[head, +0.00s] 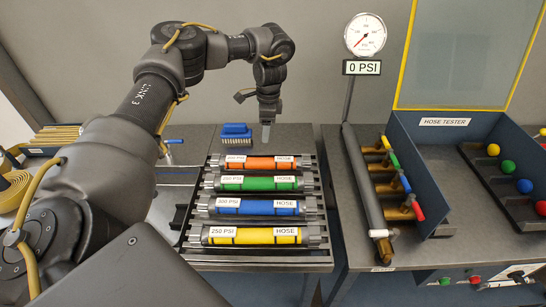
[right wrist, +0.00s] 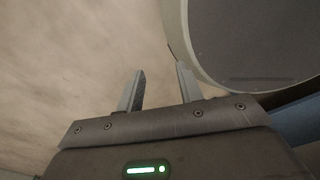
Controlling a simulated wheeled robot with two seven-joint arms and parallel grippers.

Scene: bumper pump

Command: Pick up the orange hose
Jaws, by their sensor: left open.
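The orange hose (head: 262,163) lies in the top slot of a dark rack (head: 318,262) in the head view. It has grey end fittings and white labels. Below it lie the green hose (head: 260,184), the blue hose (head: 262,207) and the yellow hose (head: 262,236). My left gripper (head: 266,138) is open and points down just behind the orange hose, apart from it. My right gripper shows only in the right wrist view (right wrist: 160,85). Its two fingers stand apart with nothing between them.
A blue brush (head: 236,134) lies behind the rack, just left of my left gripper. A pressure gauge (head: 365,35) reading 0 PSI and the hose tester (head: 440,150) with coloured valves stand to the right. A gap separates the two tables.

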